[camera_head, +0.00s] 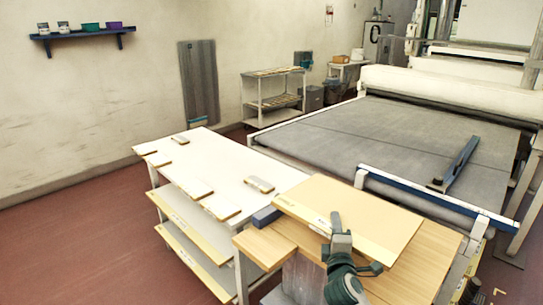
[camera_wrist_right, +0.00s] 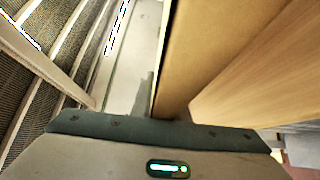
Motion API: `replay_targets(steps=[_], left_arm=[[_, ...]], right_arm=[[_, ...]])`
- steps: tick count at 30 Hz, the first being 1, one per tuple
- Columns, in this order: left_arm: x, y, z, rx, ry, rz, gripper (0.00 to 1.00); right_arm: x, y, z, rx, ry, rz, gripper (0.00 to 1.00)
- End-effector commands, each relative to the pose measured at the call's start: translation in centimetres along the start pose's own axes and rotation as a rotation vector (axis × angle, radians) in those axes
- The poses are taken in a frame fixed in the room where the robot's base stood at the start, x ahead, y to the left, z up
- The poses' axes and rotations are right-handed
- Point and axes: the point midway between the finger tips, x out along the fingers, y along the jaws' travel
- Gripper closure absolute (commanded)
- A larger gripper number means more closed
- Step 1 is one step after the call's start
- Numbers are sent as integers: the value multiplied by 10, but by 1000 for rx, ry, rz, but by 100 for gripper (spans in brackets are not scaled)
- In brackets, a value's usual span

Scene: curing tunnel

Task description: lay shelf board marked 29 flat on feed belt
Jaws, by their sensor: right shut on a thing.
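A light wood-coloured board (camera_head: 350,203) with a pale front edge lies roughly level at the near end of the work area. My right gripper (camera_head: 338,222) is shut on its front edge. In the right wrist view the board (camera_wrist_right: 235,45) fills the upper right, and a finger (camera_wrist_right: 150,95) of the gripper shows against its side. Small markings on the board's edge are too small to read, so I cannot confirm 29. The grey feed belt (camera_head: 390,135) is beyond the board, bare in its middle. My left gripper is not in view.
A white table (camera_head: 225,165) with lower shelves stands left of the held board. More wood-coloured surface (camera_head: 265,247) shows under the board. A blue-faced rail (camera_head: 430,195) runs along the belt's near edge, and a dark bar (camera_head: 457,162) lies across the belt's right side.

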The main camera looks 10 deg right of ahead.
Motion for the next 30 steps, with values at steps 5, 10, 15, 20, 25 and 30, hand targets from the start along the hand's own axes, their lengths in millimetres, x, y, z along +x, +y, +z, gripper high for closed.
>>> replay_targets(steps=[5,10,15,20,25,30], left_arm=[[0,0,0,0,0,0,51],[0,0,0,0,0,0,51],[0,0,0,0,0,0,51],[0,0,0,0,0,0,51],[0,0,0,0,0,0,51],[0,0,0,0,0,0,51]], right_arm=[[-14,-3,-1,-5,14,4,100],[-45,-11,-4,-12,41,3,100],[-90,-19,-6,-18,80,3,100],[-138,-22,-8,-19,119,2,100],[-190,-19,-7,-18,158,3,100],[-236,-11,-5,-12,192,3,100]])
